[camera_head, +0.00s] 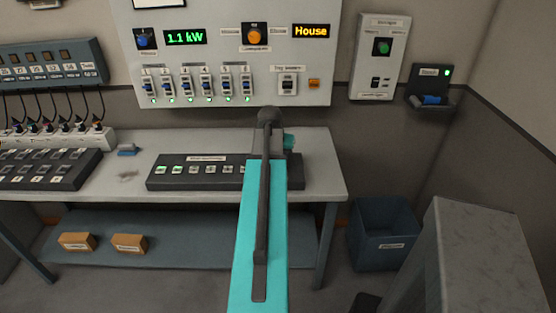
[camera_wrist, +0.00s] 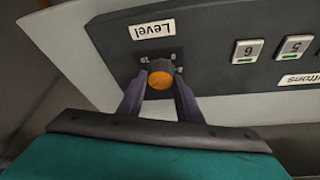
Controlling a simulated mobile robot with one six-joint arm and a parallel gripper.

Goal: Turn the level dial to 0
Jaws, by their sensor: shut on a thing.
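The level dial (camera_wrist: 160,82) is a round knob with an orange face and a dark rim, on the dark panel beside the white "Level" label (camera_wrist: 152,28). The label appears upside down in the wrist view. Small scale marks show at the knob's edge, with a 0 at the right and what looks like 10 at the left. I cannot make out clearly where the knob points. My gripper (camera_wrist: 160,75) is shut on the dial, one dark finger on each side. In the head view my turquoise arm hides the dial and the gripper.
The button panel (camera_head: 198,181) lies on the grey table (camera_head: 120,190), with numbered buttons beside the dial. A wall panel (camera_head: 205,52) with faders and displays stands behind. A blue bin (camera_head: 382,240) and a grey block (camera_head: 480,250) are at the right.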

